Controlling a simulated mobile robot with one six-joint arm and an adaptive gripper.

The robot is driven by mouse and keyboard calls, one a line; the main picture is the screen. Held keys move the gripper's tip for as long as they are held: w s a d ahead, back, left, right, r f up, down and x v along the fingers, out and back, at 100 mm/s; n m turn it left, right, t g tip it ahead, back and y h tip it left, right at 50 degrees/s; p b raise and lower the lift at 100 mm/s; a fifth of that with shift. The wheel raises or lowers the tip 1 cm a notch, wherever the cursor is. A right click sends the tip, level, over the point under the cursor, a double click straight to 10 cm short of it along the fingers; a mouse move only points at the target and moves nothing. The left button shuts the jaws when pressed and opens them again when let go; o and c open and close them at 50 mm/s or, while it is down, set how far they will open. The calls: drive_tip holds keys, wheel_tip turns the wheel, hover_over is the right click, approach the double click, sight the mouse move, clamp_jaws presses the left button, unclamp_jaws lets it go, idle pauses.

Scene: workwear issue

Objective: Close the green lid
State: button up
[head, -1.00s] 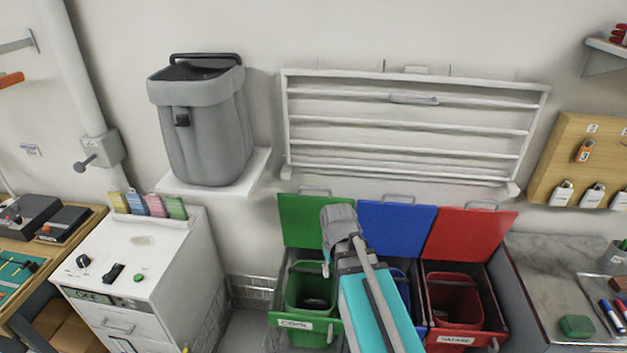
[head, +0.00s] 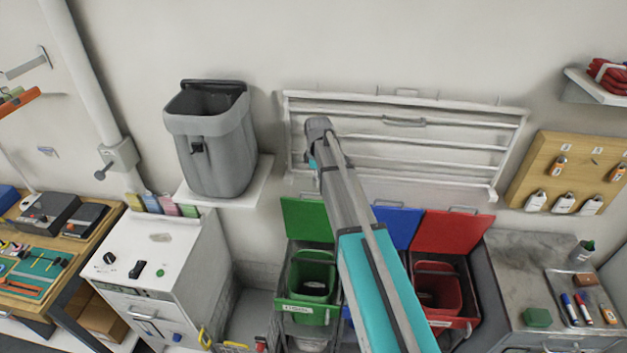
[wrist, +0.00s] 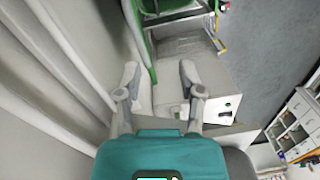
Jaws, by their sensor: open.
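The green lid (head: 306,220) stands open and upright against the wall, behind the green bin (head: 309,278). In the head view my arm reaches up in front of the bins, its far end before the wall rack, and my gripper there is mostly hidden. In the wrist view my gripper (wrist: 159,78) is open, with its two fingers apart and nothing between them. A thin green edge (wrist: 149,48) shows just beyond the fingers, perhaps the lid. I cannot tell how far it is from the fingertips.
The blue lid (head: 398,224) and red lid (head: 452,231) also stand open, to the right. A white slatted rack (head: 470,140) hangs above. A grey bin (head: 212,150) sits on a wall shelf. A white cabinet (head: 150,250) is at left, a grey counter (head: 515,270) at right.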

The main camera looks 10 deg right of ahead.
drive_tip(key=w+r+n+p, duration=0.1)
drive_tip(key=w, duration=0.1)
drive_tip(key=w+r+n+p, duration=0.1)
drive_tip(key=w+r, duration=0.1)
drive_tip(key=shift+r, duration=0.15)
idle(0.4)
drive_tip(key=f+b, duration=1.2)
drive_tip(key=shift+s+a, duration=0.15)
drive_tip(key=shift+s, duration=0.2)
idle(0.3)
drive_tip(key=shift+c, duration=0.3)
clamp_jaws()
